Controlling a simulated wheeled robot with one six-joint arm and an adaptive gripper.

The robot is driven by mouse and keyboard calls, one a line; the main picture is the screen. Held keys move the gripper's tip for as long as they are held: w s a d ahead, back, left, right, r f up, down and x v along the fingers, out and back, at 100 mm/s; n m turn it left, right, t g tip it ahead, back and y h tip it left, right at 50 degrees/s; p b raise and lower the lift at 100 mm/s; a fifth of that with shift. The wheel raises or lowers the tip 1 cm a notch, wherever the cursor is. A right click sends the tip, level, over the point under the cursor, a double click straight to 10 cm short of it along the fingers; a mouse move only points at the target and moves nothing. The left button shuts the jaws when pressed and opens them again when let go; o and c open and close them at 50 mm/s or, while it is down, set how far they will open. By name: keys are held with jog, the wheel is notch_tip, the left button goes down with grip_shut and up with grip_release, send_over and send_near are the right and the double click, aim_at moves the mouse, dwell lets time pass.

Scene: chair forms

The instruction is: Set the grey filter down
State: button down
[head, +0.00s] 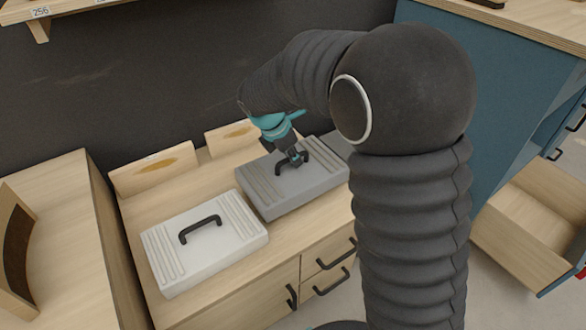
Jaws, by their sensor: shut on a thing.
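The grey filter (268,197) is a flat box with ridges at its left end and a dark handle on top. It is at or just above the wooden cabinet top (194,181); I cannot tell whether it touches. My gripper (297,160), teal and dark, is shut on its handle from above. My arm hides part of the area to its right. A similar white filter (205,243) with a black handle lies on the cabinet top at the front left, beside the grey one.
Two wooden blocks (153,171) stand along the back edge by the dark wall. A wooden unit (60,240) is at the left. A blue cabinet (500,95) and an open drawer (525,225) are at the right. A shelf (60,10) hangs at the upper left.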

aim_at(293, 167)
jog(key=shift+f, duration=1.95)
jog(key=c, duration=1.2)
grip_release()
jog(key=shift+f, duration=0.15)
jog(key=v, duration=1.2)
jog(key=shift+p, duration=0.4)
